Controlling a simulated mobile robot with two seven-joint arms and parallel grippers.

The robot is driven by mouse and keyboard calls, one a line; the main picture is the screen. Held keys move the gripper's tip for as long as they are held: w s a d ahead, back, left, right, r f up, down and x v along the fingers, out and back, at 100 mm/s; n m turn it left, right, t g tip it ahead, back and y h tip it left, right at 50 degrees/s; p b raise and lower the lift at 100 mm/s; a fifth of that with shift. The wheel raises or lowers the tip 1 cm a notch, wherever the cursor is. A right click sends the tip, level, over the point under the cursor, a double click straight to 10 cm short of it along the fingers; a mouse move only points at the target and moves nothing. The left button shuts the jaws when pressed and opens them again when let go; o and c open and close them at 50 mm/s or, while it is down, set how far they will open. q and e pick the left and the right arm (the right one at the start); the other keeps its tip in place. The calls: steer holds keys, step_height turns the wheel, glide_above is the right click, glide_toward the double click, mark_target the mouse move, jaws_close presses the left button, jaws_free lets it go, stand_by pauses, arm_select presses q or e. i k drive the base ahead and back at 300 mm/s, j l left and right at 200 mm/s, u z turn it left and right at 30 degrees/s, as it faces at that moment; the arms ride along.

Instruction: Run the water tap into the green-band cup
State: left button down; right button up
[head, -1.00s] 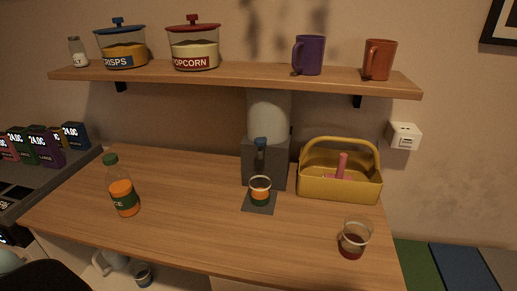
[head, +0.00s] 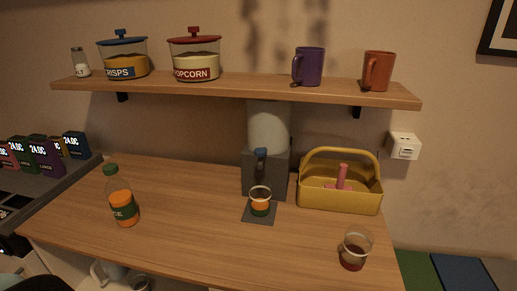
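The water dispenser is a grey block (head: 280,175) with a pale tank (head: 268,125) on top, standing against the wall. Its tap has a blue-grey lever (head: 261,154) on the front. I cannot make out a stream of water. Neither of my grippers is in view.
A yellow caddy (head: 335,198) stands right of the dispenser. A clear cup with a dark red base (head: 354,255) is at the front right. A juice bottle (head: 121,202) stands left. The shelf (head: 240,84) holds jars and mugs. The table's left middle is clear.

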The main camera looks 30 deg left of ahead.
mark_target(260, 153)
steer(key=i+l+u, duration=0.15)
steer(key=l+u, duration=0.15)
steer(key=l, duration=0.7)
steer(key=l+u, duration=0.35)
steer(key=l, duration=0.6)
